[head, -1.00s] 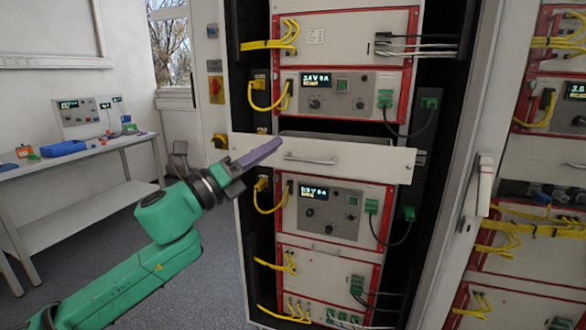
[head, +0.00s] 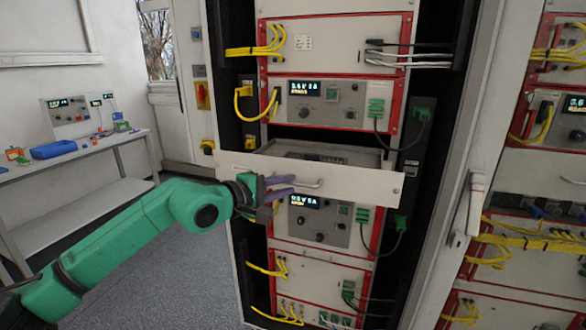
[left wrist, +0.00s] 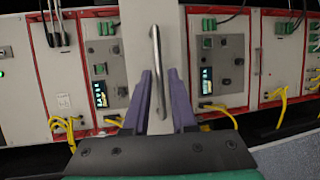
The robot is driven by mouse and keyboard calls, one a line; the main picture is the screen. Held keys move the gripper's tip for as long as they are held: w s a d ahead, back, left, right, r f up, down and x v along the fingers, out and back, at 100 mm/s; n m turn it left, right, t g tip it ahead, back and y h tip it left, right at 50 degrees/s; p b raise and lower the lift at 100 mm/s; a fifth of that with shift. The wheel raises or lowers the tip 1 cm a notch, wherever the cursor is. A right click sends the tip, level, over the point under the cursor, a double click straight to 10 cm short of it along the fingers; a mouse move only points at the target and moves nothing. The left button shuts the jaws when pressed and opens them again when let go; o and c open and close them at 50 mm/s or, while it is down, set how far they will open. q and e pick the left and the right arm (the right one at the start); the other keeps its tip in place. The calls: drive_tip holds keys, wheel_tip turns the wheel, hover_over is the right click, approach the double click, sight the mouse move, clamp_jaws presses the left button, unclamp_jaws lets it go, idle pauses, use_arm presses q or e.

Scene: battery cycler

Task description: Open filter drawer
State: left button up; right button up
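The filter drawer (head: 350,178) is a white panel across the middle of the rack, with its front standing forward and part of its inside showing above. Its metal handle (head: 308,184) is a thin bar in the middle of the panel. My left gripper (head: 293,186) is at the handle's left end, its two purple fingers apart. In the left wrist view the handle (left wrist: 158,75) runs upright in the picture, with its near end between the fingertips of my left gripper (left wrist: 160,78). Gaps show beside the bar; contact cannot be told. My right gripper is not in view.
Rack modules with displays (head: 330,103) sit above and below the drawer. Yellow cables (head: 250,105) hang at the left and dark cables at the right. The open cabinet door (head: 462,150) stands at the right. A side table (head: 95,150) stands at the left.

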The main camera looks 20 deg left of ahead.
use_arm(q)
drive_tip(key=x, duration=0.2)
drive_tip(key=shift+w+d, duration=0.15)
drive_tip(key=shift+w, duration=0.15)
clamp_jaws()
drive_tip(key=shift+f, duration=0.15)
idle(1.0)
